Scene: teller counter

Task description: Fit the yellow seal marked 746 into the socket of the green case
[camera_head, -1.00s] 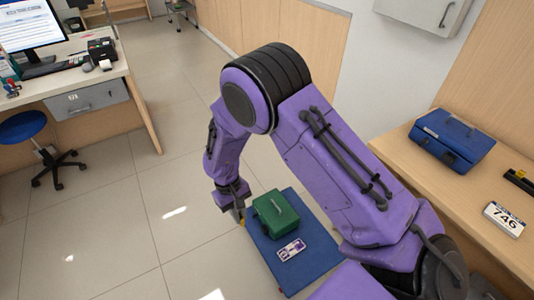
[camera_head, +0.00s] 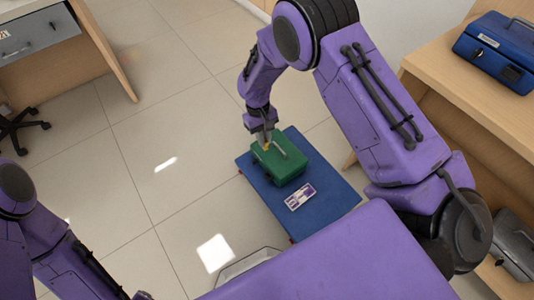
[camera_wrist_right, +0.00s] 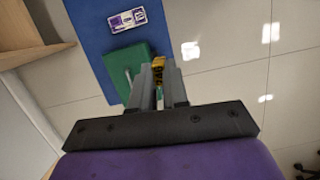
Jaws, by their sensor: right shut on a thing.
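The green case (camera_head: 284,168) lies on a blue platform (camera_head: 322,193), with a handle on its top. My right gripper (camera_head: 267,143) is shut on a small yellow seal (camera_head: 267,148) at the far left part of the case. In the right wrist view the yellow seal (camera_wrist_right: 158,67) sits between the fingers (camera_wrist_right: 159,80), beside or over the edge of the green case (camera_wrist_right: 125,68). I cannot tell whether it touches the case. The socket and the marking on the seal cannot be made out. Of my left arm only links show; its gripper is out of view.
A purple and white card (camera_head: 299,196) lies on the blue platform near the case. A blue case (camera_head: 498,50) stands on the wooden counter (camera_head: 450,82) at right, with a grey case (camera_head: 515,245) lower down. Tiled floor left of the platform is clear.

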